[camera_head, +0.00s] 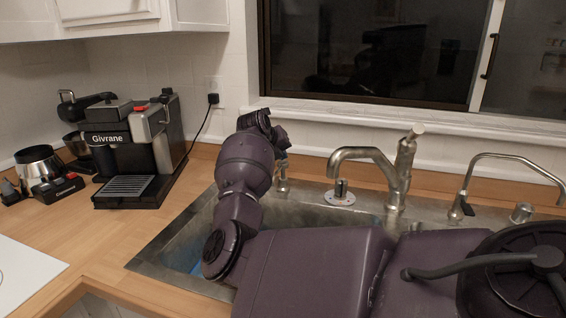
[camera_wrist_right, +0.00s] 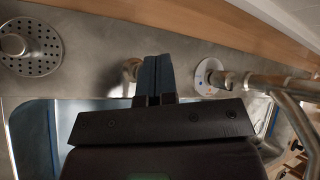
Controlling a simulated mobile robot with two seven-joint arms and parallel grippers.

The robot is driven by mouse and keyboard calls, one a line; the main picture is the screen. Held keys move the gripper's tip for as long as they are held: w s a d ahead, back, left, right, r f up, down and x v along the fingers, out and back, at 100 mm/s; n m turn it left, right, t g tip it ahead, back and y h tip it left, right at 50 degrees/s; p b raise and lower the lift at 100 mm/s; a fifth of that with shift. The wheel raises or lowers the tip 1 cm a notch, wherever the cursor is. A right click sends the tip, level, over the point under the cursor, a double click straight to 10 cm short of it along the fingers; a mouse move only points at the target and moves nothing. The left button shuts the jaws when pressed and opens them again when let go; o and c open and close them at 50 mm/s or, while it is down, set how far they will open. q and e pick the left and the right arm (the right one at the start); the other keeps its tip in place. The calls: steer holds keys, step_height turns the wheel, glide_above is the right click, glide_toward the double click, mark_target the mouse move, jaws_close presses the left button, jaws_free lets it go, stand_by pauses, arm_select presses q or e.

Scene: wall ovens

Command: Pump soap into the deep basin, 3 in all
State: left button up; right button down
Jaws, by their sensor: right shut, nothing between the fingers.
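My right gripper (camera_head: 272,128) is above the back rim of the sink, its fingers shut and empty. In the right wrist view the shut fingers (camera_wrist_right: 155,78) point at the counter strip behind the sink. A small metal fitting that looks like the soap dispenser (camera_head: 283,174) stands just below the gripper. It also shows in the right wrist view (camera_wrist_right: 129,72), partly behind the fingers; I cannot tell whether they touch it. The steel sink (camera_head: 160,258) is largely hidden by my right arm. A basin with something blue in it (camera_head: 197,267) shows at its left. My left gripper is not in view.
A curved tap (camera_head: 372,154) with a lever stands right of the dispenser, beside a round marked disc (camera_head: 339,196). A thinner tap (camera_head: 515,158) is further right. A coffee machine (camera_head: 135,150) stands left. The wooden counter (camera_head: 95,225) before it is clear.

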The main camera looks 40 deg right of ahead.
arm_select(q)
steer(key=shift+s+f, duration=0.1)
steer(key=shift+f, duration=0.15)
arm_select(e)
steer(key=shift+f, duration=1)
stand_by(0.7)
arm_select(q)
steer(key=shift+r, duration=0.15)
arm_select(e)
steer(key=shift+r, duration=0.15)
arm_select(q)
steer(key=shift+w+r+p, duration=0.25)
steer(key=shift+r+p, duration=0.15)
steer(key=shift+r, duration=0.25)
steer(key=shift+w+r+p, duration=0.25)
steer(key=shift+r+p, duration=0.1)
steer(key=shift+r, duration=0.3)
arm_select(e)
steer(key=shift+r, duration=1.6)
steer(key=shift+r+p, duration=1.1)
steer(key=shift+r, duration=1.4)
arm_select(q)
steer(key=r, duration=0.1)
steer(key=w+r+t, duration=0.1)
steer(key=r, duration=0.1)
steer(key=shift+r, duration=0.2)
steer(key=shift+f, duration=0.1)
